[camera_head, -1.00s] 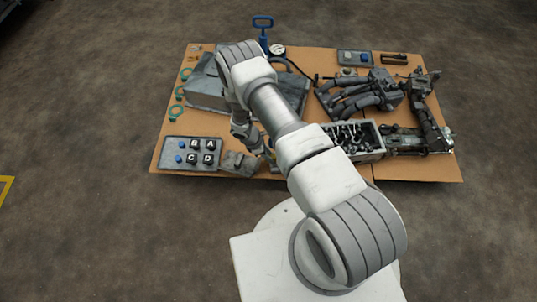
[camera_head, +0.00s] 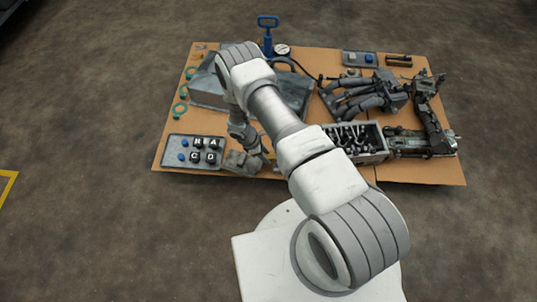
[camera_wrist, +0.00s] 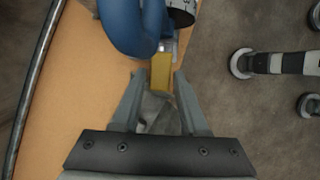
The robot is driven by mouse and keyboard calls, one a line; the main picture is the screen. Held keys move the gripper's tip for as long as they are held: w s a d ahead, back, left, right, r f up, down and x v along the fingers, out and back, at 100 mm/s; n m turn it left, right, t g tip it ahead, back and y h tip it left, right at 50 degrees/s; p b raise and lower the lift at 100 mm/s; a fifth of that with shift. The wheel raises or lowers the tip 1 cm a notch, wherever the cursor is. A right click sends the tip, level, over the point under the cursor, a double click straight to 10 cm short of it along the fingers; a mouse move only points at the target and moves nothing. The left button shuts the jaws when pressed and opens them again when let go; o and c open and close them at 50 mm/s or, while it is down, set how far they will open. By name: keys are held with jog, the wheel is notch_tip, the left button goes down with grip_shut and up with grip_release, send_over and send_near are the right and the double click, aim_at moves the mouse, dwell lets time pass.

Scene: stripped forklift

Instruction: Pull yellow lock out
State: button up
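The yellow lock (camera_wrist: 161,73) is a small yellow block in the wrist view, just below a blue curved part (camera_wrist: 130,22) and a black ridged cylinder (camera_wrist: 182,11). My gripper (camera_wrist: 160,79) is open. Its two grey fingers stand to the left and right of the lock, with the lock between or slightly beyond their tips. I see a gap on both sides; contact does not show. A crumpled-looking grey surface lies below the lock, between the fingers. In the head view, my arm reaches to the front edge of the cardboard and largely hides the lock.
The cardboard sheet (camera_head: 215,176) holds a lettered block tray (camera_head: 167,151), a grey metal cover (camera_head: 207,92), a crate of dark parts (camera_head: 374,143) and a blue pump (camera_head: 268,35). A dark hose (camera_wrist: 31,92) runs along the left of the wrist view. Bare floor lies around the sheet.

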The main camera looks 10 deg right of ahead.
jog(key=shift+o, duration=1.2)
jog(key=shift+d, duration=0.15)
jog(key=shift+r, duration=0.1)
jog(key=s+p+v, duration=0.1)
jog(key=p+v, duration=0.5)
jog(key=v, duration=1.1)
jog(key=shift+w, duration=0.45)
jog(key=shift+r, duration=0.15)
